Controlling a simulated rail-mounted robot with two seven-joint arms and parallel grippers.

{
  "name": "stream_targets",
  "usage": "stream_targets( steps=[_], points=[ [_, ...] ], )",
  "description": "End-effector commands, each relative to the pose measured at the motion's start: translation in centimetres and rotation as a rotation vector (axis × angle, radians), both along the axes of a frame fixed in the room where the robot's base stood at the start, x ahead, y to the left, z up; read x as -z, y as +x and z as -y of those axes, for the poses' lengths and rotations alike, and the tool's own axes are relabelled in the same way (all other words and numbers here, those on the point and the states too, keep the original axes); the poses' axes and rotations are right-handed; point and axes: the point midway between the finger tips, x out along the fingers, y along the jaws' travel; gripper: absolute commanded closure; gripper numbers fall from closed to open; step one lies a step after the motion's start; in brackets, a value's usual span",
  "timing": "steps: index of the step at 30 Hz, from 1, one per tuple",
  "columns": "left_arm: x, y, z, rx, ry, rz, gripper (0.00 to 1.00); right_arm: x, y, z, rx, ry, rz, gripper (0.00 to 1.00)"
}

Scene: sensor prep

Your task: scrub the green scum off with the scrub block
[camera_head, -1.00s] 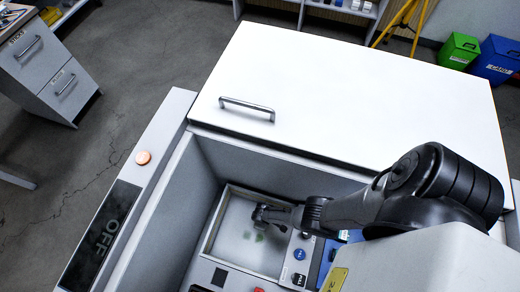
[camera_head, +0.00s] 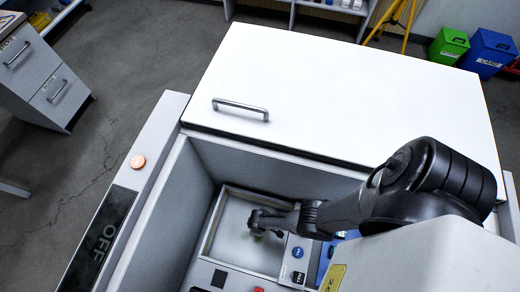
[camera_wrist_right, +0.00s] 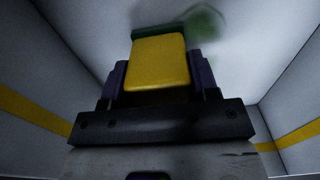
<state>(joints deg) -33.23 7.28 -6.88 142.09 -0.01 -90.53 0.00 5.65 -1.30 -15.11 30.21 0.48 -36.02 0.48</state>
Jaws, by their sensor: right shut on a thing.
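My right gripper (camera_wrist_right: 160,82) is shut on the scrub block (camera_wrist_right: 160,62), a yellow block with a dark green far edge. The block is down at the pale floor of a shallow tray (camera_head: 233,245) inside the open cabinet. A blurred patch of green scum (camera_wrist_right: 205,22) shows just beyond the block's far right corner in the right wrist view. In the head view my right gripper (camera_head: 256,222) is over the tray and hides most of the green; the block itself is hard to make out there. My left gripper is not in view.
The tray has raised walls close around the gripper. A white lid (camera_head: 340,95) with a metal handle (camera_head: 240,108) lies behind the opening. An orange button (camera_head: 138,161) and an OFF panel (camera_head: 100,240) are on the left rim. Small labelled items stand right of the tray.

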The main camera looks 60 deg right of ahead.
Motion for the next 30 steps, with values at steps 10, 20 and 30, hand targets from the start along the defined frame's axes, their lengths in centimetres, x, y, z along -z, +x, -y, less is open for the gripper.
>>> stream_targets(
  steps=[10,20,30],
  points=[
    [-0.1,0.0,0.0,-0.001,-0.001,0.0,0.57,-0.1,-0.3,-1.3,-0.001,0.0,0.0,0.88],
    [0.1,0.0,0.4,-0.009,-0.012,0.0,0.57,0.0,-0.6,-2.6,-0.001,0.001,0.0,0.88],
    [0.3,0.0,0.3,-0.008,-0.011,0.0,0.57,0.1,-1.0,-4.5,-0.002,0.0,-0.001,0.88]
  ],
)
